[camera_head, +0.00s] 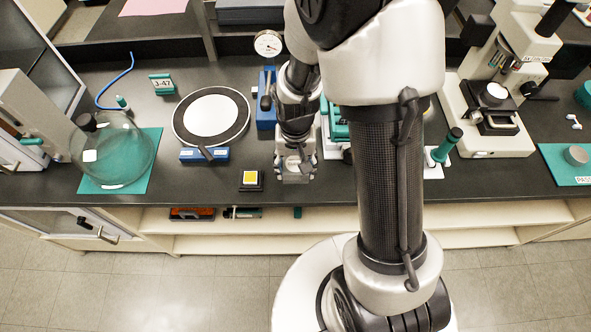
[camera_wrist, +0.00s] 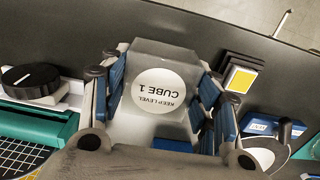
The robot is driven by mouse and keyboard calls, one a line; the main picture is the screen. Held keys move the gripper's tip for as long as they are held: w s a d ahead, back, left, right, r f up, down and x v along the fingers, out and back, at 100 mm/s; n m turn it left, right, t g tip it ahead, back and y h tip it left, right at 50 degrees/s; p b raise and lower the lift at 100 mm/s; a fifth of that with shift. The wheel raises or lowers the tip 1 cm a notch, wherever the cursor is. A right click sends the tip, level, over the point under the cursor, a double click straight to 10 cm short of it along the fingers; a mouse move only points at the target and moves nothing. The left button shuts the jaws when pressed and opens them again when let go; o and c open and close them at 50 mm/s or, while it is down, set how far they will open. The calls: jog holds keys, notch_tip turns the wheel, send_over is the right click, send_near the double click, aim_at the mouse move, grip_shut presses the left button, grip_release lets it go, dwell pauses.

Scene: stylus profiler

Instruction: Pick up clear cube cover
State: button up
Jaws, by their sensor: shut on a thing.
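The clear cube cover (camera_wrist: 160,58) is a see-through box with a round white label reading "KEEP LEVEL CUBE 1", upside down in the wrist view. My gripper (camera_wrist: 165,105) has its blue-padded fingers on both sides of the cover and is shut on it. In the head view my gripper (camera_head: 296,170) is over the front part of the dark bench, and the cover is mostly hidden there by the fingers. I cannot tell whether the cover touches the bench.
A black block with a yellow square (camera_head: 250,178) is just left of my gripper. A microscope (camera_head: 492,95) stands at right.

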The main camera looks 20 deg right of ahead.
aim_at(295, 165)
notch_tip(295, 165, up, 16)
jog(key=p, duration=0.3)
jog(key=shift+f, duration=0.25)
